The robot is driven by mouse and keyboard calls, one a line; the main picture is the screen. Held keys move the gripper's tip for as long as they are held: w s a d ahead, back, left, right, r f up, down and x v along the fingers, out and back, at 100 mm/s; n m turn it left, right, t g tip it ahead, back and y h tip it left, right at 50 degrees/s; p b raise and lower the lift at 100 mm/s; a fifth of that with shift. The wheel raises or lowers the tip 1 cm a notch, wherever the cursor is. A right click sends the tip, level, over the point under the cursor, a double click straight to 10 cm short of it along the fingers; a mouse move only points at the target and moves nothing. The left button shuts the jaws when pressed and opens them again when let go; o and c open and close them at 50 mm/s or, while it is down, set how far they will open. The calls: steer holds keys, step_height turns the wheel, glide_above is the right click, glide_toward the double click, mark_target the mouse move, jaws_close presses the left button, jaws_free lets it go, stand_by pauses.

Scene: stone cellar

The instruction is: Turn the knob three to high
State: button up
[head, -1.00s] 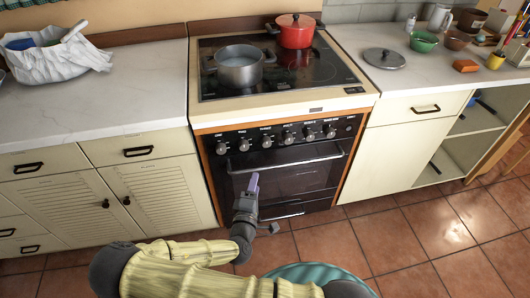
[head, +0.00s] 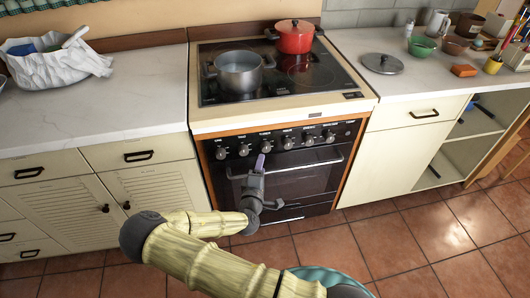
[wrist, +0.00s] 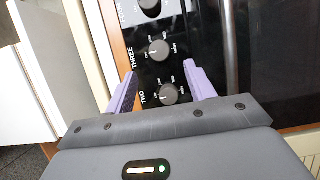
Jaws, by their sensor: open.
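Knob three (wrist: 159,50), a dark round knob beside the label THREE, shows in the wrist view just beyond my fingertips. Knob two (wrist: 169,95), beside the label TWO, shows between my two purple fingers. My gripper (wrist: 162,73) is open, its fingers on either side of knob two in the picture; I cannot tell whether they touch anything. In the head view my gripper (head: 261,163) is in front of the oven (head: 305,178), just below the row of knobs. The knob labels there are too small to read, and the setting of knob three is unclear.
The oven handle (head: 318,163) runs across the door below the knobs. A steel pot (head: 239,78) and a red pot (head: 294,40) stand on the cooktop (head: 325,90). Another knob (wrist: 150,6) is partly cut off at the wrist view's top. The tiled floor (head: 395,243) is clear.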

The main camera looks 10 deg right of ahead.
mark_target(265, 150)
steer(key=x, duration=0.7)
steer(key=shift+w+d, duration=0.1)
steer(key=shift+w, duration=0.15)
steer(key=c, duration=1)
